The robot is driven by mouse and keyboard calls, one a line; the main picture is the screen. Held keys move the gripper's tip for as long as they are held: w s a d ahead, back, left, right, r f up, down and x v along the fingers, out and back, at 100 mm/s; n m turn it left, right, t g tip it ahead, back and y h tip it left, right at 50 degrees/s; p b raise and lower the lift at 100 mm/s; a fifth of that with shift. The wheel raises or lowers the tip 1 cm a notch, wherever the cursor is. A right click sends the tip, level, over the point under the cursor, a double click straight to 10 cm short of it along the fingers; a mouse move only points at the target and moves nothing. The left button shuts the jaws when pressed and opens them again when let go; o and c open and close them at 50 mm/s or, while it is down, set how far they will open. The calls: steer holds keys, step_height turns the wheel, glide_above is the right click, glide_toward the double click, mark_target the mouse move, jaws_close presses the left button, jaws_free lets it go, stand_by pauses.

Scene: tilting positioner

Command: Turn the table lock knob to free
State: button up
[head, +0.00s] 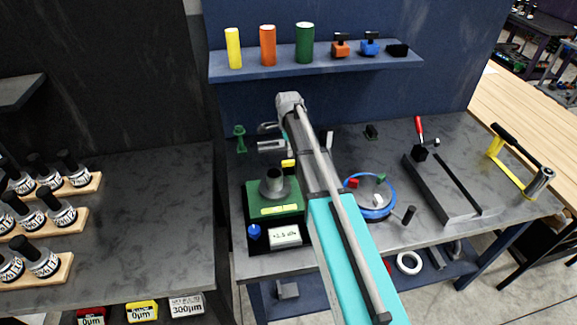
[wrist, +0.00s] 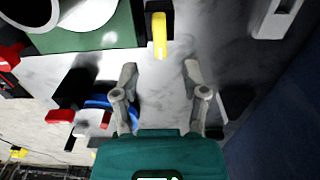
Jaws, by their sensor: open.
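A yellow lever-like piece on a black block (wrist: 158,35) lies just beyond the fingertips in the wrist view; it may be the table lock knob, but I see no readable marking. In the head view this yellow piece (head: 288,163) shows small, behind the green unit and beside my arm. My gripper (head: 264,137) is open and empty above the back of the bench. In the wrist view my gripper (wrist: 160,70) has its fingers spread, apart from the yellow piece. A blue ring (head: 372,209) with red and green blocks stands right of my arm, partly hidden.
A green post (head: 240,139) stands left of my gripper. A shelf (head: 330,67) with cylinders is behind. A black rail fixture (head: 440,190) lies right.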

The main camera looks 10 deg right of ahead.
mark_target(289, 161)
steer(key=shift+f+b, duration=3.1)
steer(key=shift+f, duration=0.25)
jaws_close()
